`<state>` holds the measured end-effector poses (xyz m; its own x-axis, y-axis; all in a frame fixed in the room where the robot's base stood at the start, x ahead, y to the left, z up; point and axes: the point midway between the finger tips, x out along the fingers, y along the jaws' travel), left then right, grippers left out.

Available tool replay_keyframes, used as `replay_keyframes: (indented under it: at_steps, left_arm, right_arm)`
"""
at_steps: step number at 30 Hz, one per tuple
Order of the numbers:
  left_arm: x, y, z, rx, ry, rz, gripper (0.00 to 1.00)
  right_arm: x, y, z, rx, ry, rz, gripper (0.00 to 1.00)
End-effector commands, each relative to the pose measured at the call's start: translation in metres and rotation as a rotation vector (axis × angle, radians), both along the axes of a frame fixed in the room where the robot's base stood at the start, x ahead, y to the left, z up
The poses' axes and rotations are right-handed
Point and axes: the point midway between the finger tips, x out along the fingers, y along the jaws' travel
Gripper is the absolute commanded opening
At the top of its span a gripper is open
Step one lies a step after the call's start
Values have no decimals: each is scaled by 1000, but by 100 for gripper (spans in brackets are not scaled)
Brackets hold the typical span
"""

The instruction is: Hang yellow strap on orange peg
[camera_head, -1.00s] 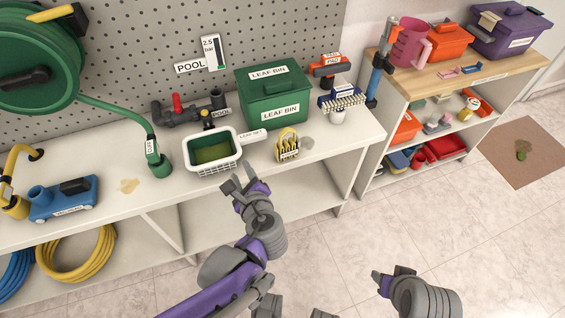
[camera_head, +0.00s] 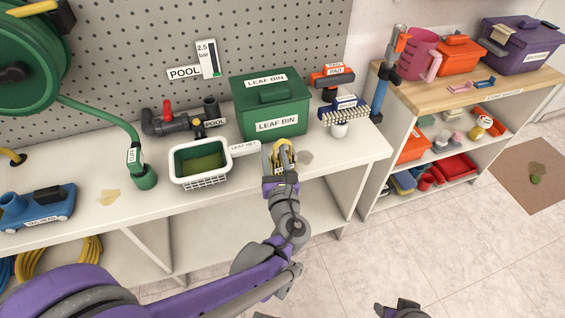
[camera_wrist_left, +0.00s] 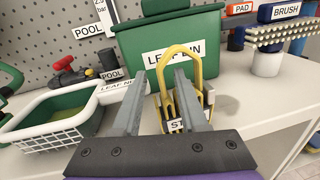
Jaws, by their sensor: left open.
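The yellow strap (camera_head: 284,158) stands as an upright loop near the front of the white bench, in front of the leaf bin. In the left wrist view the strap (camera_wrist_left: 181,50) shows beyond the fingers, with its label partly covered. My left gripper (camera_head: 279,153) is open at the strap. In the wrist view the right finger overlaps the loop and part of it shows between the fingers; contact cannot be told. My right gripper (camera_head: 398,308) is cut by the bottom edge, its jaws unclear. I cannot make out an orange peg for certain.
The green leaf bin (camera_head: 268,112) stands behind the strap. The white leaf net basket (camera_head: 200,180) is to its left, with black pipework behind. A brush (camera_head: 343,113) and orange pad (camera_head: 332,77) are to the right. A pegboard (camera_head: 130,60) rises behind the bench.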

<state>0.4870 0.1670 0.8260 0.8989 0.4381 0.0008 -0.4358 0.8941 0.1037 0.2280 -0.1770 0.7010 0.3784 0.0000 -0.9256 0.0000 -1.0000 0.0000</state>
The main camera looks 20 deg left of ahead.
Motion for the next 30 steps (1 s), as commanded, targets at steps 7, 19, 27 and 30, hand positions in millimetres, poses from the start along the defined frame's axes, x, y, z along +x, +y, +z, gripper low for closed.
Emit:
replay_keyframes:
  at_steps: [7,19,27,30]
  left_arm:
    - [30,11,0,0,0,1,43]
    - [32,12,1,-1,0,0,17]
    - [32,12,1,-1,0,0,0]
    - [32,12,1,-1,0,0,0]
  right_arm:
    - [1,0,-7,0,2,0,50]
    - [1,0,-7,0,2,0,50]
    - [1,0,-7,0,2,0,50]
    - [1,0,-7,0,2,0,50]
